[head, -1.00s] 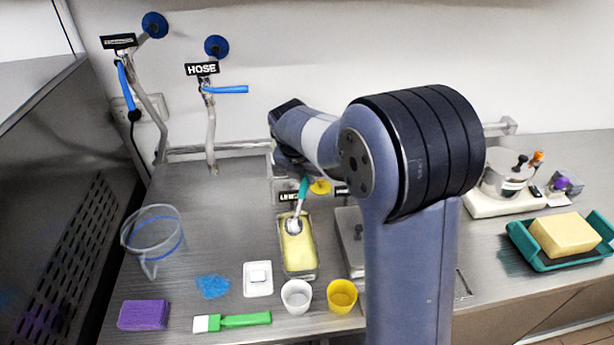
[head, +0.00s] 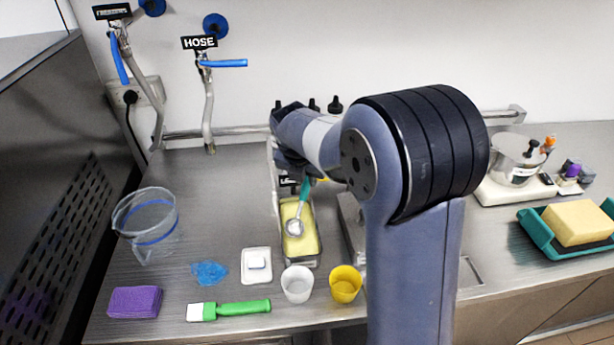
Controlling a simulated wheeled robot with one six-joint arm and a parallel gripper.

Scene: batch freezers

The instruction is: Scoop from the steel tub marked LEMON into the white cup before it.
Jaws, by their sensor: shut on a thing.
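The steel tub (head: 315,262) holds pale yellow contents and stands left of my arm; its label behind is partly hidden and I cannot read it fully. My gripper (head: 300,165) is shut on the teal handle of a scoop (head: 305,190), above the tub's far end. The scoop's metal bowl (head: 294,227) is at the yellow surface; I cannot tell whether it is sunk in or just over it. The white cup (head: 297,285) stands upright right before the tub. My gripper's fingertips are mostly hidden by my arm.
A yellow cup (head: 345,285) stands right of the white cup. A white dish (head: 257,266), blue scraps (head: 209,272), a green-handled brush (head: 230,310), a purple sponge (head: 134,302) and a clear jug (head: 147,227) lie left. A second tub (head: 352,225) is partly behind my arm.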

